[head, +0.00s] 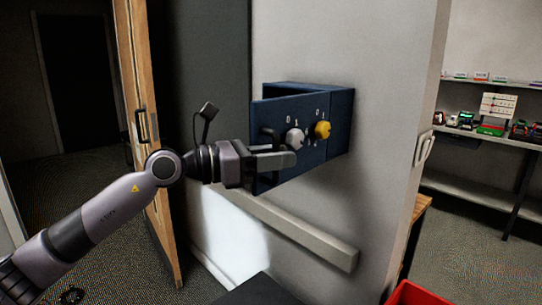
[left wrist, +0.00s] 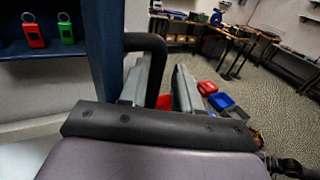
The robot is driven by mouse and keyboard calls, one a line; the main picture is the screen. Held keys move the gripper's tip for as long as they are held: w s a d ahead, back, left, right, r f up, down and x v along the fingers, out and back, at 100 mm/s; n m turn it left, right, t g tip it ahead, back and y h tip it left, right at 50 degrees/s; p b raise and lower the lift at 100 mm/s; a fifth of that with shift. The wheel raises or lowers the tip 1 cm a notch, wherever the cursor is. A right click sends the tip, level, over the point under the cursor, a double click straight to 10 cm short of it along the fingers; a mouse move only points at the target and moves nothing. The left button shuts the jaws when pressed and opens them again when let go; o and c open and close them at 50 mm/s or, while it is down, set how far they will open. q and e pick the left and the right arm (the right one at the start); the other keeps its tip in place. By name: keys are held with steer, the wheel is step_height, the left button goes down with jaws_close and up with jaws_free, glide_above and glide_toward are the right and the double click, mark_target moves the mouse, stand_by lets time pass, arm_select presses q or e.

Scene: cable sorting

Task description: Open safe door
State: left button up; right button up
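The dark blue safe (head: 343,115) is mounted on the light wall. Its door (head: 283,112) stands ajar, its left edge swung out from the body, with a white knob (head: 295,137) and a yellow knob (head: 322,130). A black handle (head: 268,133) is at the door's left side. My left gripper (head: 284,158) is at this handle. In the left wrist view the handle (left wrist: 146,42) curves down between the two fingers of my left gripper (left wrist: 166,90), with a gap to the right finger. The fingers look open around it. My right gripper is not in view.
A pale ledge (head: 290,228) runs along the wall below the safe. A wooden door (head: 147,140) stands left. A red bin (head: 415,294) is at lower right.

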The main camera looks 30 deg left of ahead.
arm_select(q)
steer(key=shift+s+d, duration=0.3)
steer(key=shift+d, duration=0.2)
steer(key=shift+s+a+f+b, duration=0.15)
steer(key=shift+a+f+b, duration=0.15)
steer(key=shift+b, duration=0.2)
steer(key=shift+o, duration=0.3)
steer(key=shift+s+a+f+g+b, duration=0.25)
steer(key=shift+a+f+g+b, duration=0.1)
steer(key=shift+a+b, duration=0.35)
steer(key=v, duration=0.1)
steer(key=b+v, duration=0.1)
steer(key=v, duration=0.2)
steer(key=shift+s+a+r+b, duration=0.15)
steer(key=shift+s+r+b, duration=0.2)
steer(key=shift+r, duration=0.05)
steer(key=shift+c, duration=0.3)
steer(key=shift+s+a+r, duration=0.15)
steer(key=shift+a, duration=0.25)
